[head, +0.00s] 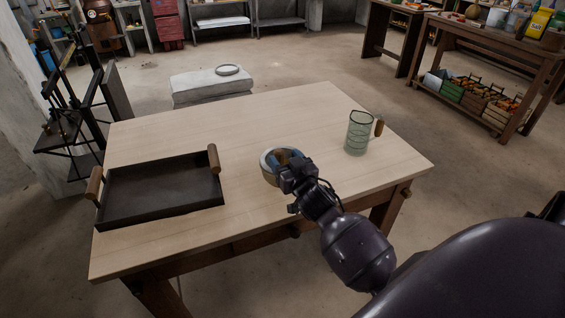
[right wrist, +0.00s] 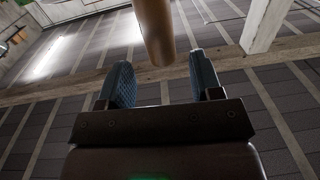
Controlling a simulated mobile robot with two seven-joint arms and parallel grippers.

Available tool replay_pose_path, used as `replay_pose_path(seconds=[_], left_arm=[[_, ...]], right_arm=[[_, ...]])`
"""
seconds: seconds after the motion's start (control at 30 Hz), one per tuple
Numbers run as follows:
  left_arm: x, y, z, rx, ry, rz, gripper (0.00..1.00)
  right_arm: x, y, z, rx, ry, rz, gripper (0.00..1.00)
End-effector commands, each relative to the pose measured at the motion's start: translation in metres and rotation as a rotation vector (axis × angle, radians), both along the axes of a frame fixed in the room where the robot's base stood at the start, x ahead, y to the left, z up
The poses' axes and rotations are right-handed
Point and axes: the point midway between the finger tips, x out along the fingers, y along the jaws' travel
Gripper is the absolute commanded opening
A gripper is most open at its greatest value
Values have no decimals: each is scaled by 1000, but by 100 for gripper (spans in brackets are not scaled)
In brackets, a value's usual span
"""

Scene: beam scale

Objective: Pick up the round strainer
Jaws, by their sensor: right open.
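The round strainer, as far as I can tell the round thing with a pale rim and tan side (head: 265,167), is on the table near its middle. My right gripper (head: 286,160) is at it and hides its right part. In the right wrist view my right gripper (right wrist: 163,80) is open, with two blue padded fingers apart. A tan wooden rod-like piece (right wrist: 155,30) shows between and beyond the fingertips; I cannot tell whether it belongs to the strainer. Contact cannot be made out. My left gripper is not in view.
The wooden table (head: 300,115) also holds a dark tray (head: 160,190) with wooden handles at left and a clear greenish pitcher (head: 358,134) at right. The table's back middle is clear. A pale block (head: 205,85) with a ring-like dish stands behind.

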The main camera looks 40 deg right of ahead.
Motion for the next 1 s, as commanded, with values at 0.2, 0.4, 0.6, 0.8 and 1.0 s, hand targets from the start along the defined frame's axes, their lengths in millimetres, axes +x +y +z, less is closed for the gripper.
replay_pose_path(seconds=[0.2,0.4,0.6,0.8,1.0], left_arm=[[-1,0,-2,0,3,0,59],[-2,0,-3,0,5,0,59],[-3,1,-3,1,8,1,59],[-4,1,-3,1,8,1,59],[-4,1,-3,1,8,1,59]], right_arm=[[30,-3,1,-2,1,1,59],[39,-5,1,0,1,0,59],[39,-5,2,1,1,0,56],[39,-5,2,0,1,0,25],[39,-5,2,0,1,0,0]])
